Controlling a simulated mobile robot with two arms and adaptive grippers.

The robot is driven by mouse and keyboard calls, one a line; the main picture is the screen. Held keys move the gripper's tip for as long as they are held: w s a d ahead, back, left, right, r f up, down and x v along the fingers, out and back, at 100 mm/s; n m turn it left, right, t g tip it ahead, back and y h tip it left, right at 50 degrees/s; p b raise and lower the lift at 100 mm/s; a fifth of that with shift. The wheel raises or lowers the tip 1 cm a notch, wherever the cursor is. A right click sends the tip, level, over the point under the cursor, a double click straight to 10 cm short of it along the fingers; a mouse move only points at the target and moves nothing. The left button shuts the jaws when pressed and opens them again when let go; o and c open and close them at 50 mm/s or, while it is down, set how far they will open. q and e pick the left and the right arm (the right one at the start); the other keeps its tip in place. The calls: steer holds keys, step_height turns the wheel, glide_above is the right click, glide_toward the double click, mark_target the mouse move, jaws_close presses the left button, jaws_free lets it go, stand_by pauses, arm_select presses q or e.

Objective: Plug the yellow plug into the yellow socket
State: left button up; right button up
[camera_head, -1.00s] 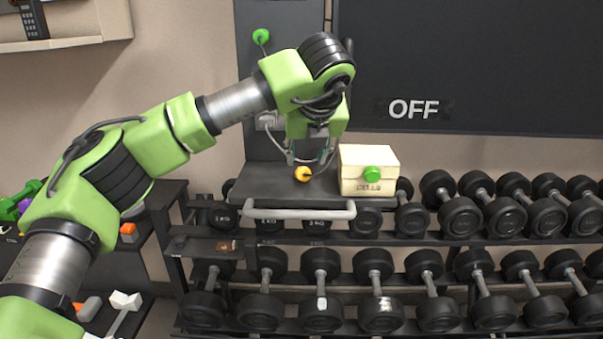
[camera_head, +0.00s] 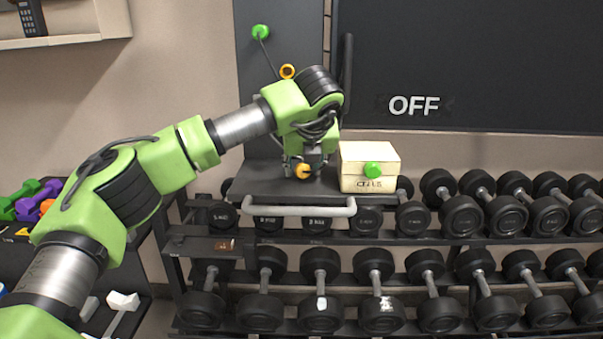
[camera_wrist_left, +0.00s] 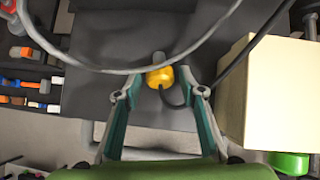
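The yellow plug (camera_head: 304,171) lies on the dark shelf (camera_head: 245,181); in the left wrist view the plug (camera_wrist_left: 160,77) shows with a black cable. The yellow socket (camera_head: 287,71), a ring with a dark centre, is on the grey panel just above my wrist. My left gripper (camera_head: 303,168) points down at the shelf beside the cream box. In the left wrist view my left gripper (camera_wrist_left: 160,86) is open, with its fingertips apart on either side of the plug. I cannot tell whether they touch it. My right gripper is out of view.
A cream box (camera_head: 369,168) with a green knob stands right of the gripper. A green plug or socket (camera_head: 261,32) with a cable is high on the panel. A light bar (camera_head: 299,210) runs along the shelf front. A grey cable (camera_wrist_left: 110,68) crosses above the plug.

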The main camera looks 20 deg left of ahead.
mark_target(303, 175)
arm_select(q)
jaws_close()
steer(key=shift+r, duration=0.2)
steer(key=shift+r, duration=0.5)
steer(key=shift+r, duration=0.1)
step_height(303, 175, up, 6)
steer(key=p, duration=0.3)
steer(key=shift+r+p, duration=0.25)
steer(key=shift+p, duration=0.05)
steer(key=shift+r, duration=0.1)
